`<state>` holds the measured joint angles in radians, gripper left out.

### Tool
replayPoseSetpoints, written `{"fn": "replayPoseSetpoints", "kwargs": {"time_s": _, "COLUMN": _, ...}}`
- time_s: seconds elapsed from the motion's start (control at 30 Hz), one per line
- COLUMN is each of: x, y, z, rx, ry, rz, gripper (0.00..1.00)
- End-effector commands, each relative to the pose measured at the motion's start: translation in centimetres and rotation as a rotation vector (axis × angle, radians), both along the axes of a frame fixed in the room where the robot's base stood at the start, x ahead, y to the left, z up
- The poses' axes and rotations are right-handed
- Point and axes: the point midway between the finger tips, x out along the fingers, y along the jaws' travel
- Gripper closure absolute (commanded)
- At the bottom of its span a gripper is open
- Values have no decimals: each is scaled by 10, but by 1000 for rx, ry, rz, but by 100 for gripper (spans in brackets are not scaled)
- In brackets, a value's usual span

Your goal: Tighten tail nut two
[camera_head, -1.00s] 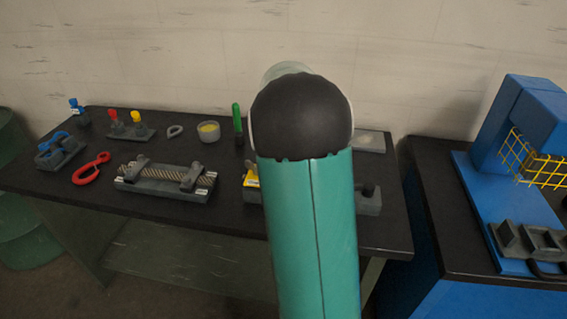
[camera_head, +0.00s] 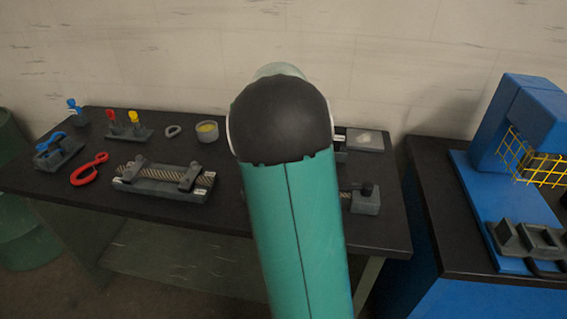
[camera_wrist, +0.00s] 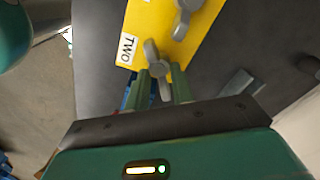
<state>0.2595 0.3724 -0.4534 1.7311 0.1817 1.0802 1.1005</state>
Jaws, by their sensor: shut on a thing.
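Tail nut two is a grey wing nut (camera_wrist: 152,56) at the edge of a yellow plate (camera_wrist: 199,38), beside a white label reading TWO (camera_wrist: 128,50). My gripper (camera_wrist: 159,76) has its two green fingers shut on this nut, one on each side. A second grey winged nut (camera_wrist: 184,18) sits farther up the plate. In the head view my own arm covers the gripper, the nut and the yellow plate. The nut's tightness cannot be told.
A grey fixture with a rope-like bar (camera_head: 152,178), a red hook (camera_head: 88,170), a round pot (camera_head: 207,131) and a grey block with a dark knob (camera_head: 366,200) stand on the black table (camera_head: 100,203). A blue machine (camera_head: 520,130) is at the right.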

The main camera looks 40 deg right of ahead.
Motion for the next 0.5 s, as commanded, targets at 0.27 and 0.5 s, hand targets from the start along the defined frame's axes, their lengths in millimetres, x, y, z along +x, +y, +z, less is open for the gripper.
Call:
{"fn": "replayPoseSetpoints", "kwargs": {"time_s": 0.27, "x": 0, "y": 0, "z": 2, "rx": -2, "ry": -6, "rz": -260, "gripper": 99}}
{"fn": "replayPoseSetpoints", "kwargs": {"time_s": 0.5, "x": -1, "y": 1, "z": 2, "rx": -2, "ry": -5, "rz": -441, "gripper": 99}}
